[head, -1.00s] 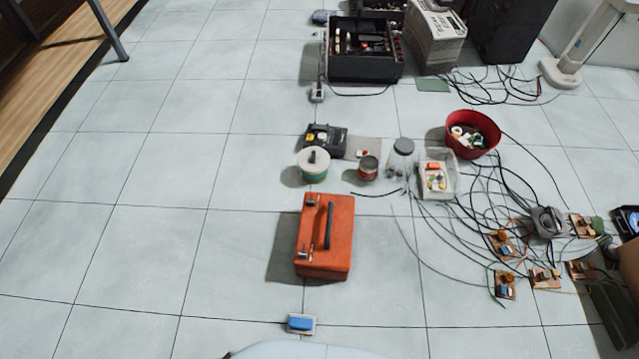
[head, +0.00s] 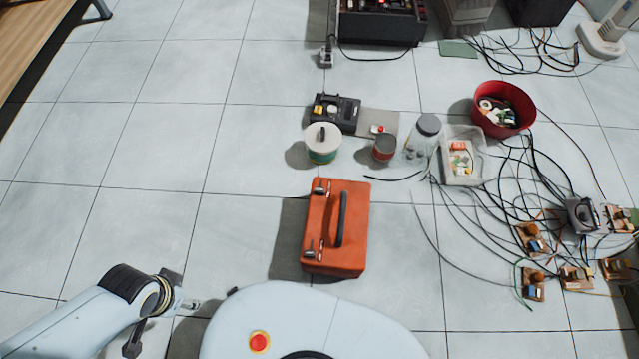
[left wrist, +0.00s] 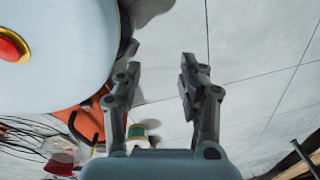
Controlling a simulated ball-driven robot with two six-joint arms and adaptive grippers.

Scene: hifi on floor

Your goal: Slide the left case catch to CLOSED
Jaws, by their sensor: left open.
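The orange case (head: 360,240) stands on the tiled floor at the middle of the head view, its black handle on top. Two small metal catches, an upper one (head: 320,187) and a lower one (head: 311,250), sit along its left side; their positions are too small to read. My left gripper (head: 188,304) is low and left of the case, apart from it. In the left wrist view the gripper (left wrist: 160,72) is open, with bare floor between its fingers. The case (left wrist: 78,118) shows there partly hidden behind my body. My right gripper is not in view.
A green-and-white spool (head: 323,145), a small tin (head: 384,148), a glass jar (head: 423,140) and a clear tray (head: 480,165) stand beyond the case. A red bowl (head: 505,105) and tangled cables lie right. Floor left of the case is clear.

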